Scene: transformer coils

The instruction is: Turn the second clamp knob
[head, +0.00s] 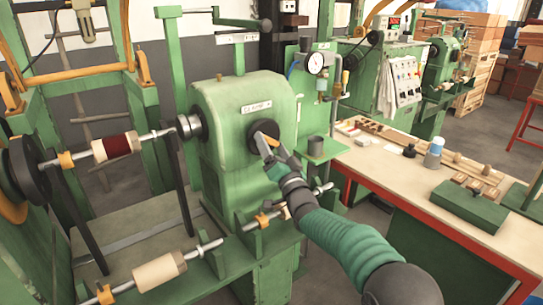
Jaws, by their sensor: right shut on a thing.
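A round black knob (258,127) sits on the face of the green machine housing (240,93), below a white label. My right gripper (262,145) reaches up to it from the lower right. Its fingers are shut at the knob's front, on what looks like its narrow orange bar (271,139). The fingers hide part of the knob. Orange clamps sit on the metal rods: one on the upper rod (66,160), one at the lower left (105,294) and one below the housing (263,220). My left gripper is not in view.
A dark red coil (116,145) is on the upper rod and a cream coil (159,271) on the lower one. A pressure gauge (316,63) stands behind.

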